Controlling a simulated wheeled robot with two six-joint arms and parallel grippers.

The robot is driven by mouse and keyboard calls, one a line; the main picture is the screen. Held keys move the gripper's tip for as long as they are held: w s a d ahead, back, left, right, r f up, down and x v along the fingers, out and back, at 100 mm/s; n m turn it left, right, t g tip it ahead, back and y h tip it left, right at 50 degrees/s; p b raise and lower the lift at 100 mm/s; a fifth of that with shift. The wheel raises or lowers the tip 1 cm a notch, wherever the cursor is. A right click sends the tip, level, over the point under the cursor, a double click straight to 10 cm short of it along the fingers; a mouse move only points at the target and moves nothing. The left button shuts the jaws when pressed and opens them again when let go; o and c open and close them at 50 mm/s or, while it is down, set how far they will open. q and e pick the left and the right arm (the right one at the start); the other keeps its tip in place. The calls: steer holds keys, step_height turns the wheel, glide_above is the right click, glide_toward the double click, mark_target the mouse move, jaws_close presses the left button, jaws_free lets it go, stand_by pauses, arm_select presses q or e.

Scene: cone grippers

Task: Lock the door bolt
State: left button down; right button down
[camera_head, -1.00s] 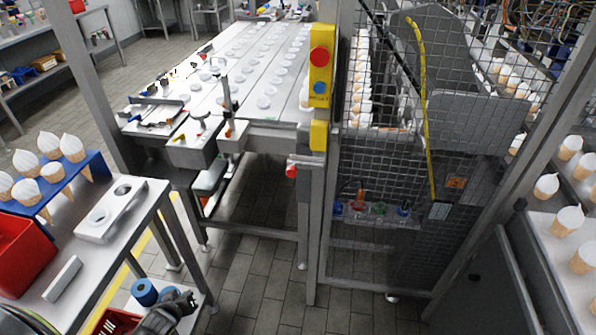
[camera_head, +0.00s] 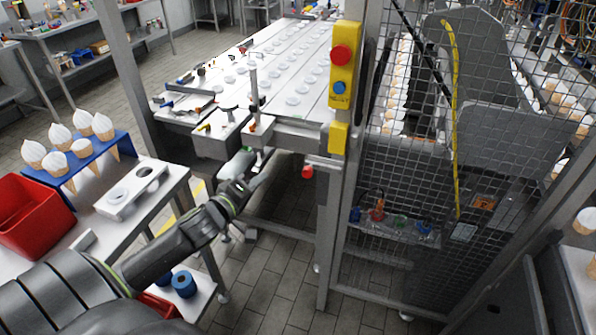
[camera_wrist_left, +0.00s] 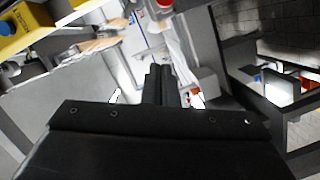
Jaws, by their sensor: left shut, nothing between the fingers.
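The door bolt is a small metal bar with a red knob (camera_head: 307,172), fixed low on the metal door post below a yellow switch box (camera_head: 345,65). A smaller yellow block (camera_head: 338,138) sits just above the bolt. My left gripper (camera_head: 268,163) is shut and empty, to the left of the red knob and apart from it. In the left wrist view its closed fingers (camera_wrist_left: 161,80) point toward the top, where a red round part (camera_wrist_left: 165,4), probably the knob, is cut by the edge. My right gripper is not in view.
A mesh door (camera_head: 400,180) stands right of the post. A steel conveyor table (camera_head: 225,140) lies behind my left gripper. At left, a side table holds a red bin (camera_head: 30,215) and a blue cone rack (camera_head: 75,165). The tiled floor below the bolt is open.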

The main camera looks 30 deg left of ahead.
arm_select(q)
steer(key=w+d+f, duration=0.3)
steer(key=w, duration=0.7)
steer(key=shift+w+p, duration=0.3)
steer(key=shift+w, duration=0.05)
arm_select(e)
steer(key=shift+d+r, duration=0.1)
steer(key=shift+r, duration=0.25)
arm_select(q)
steer(key=shift+d, duration=0.1)
